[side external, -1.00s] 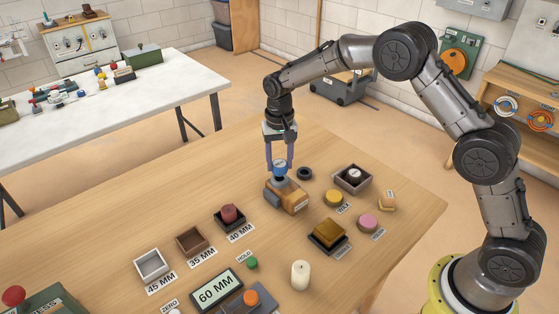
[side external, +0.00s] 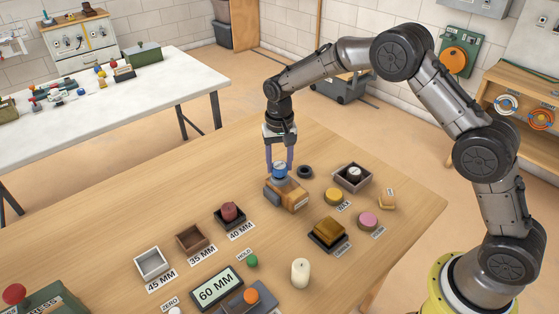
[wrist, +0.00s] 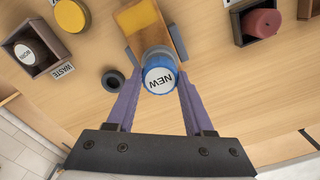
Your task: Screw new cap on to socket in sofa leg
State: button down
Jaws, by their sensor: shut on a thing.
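My gripper (side external: 279,167) is shut on a blue cap (side external: 279,170) with purple fingers on either side of it. In the wrist view the cap (wrist: 160,76) has a white top reading "NEW". The cap is over the end of the wooden sofa leg (side external: 291,196), which lies in a grey holder (side external: 271,193) on the table. The leg also shows beyond the cap in the wrist view (wrist: 140,20). The socket is hidden under the cap, so I cannot tell whether the cap touches it or is threaded on.
A black ring (side external: 305,172) lies close behind the leg. A waste tray (side external: 353,179) holds a dark worn cap. A yellow disc (side external: 334,196), a pink disc (side external: 368,221) and a candle (side external: 300,272) stand nearby. Small trays, including a 40 mm one (side external: 230,219), are to the front left.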

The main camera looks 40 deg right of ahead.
aim_at(280, 165)
jog(key=shift+f, duration=0.7)
jog(key=shift+c, duration=1)
grip_release()
jog(key=shift+r, duration=0.1)
notch_tip(280, 165, up, 14)
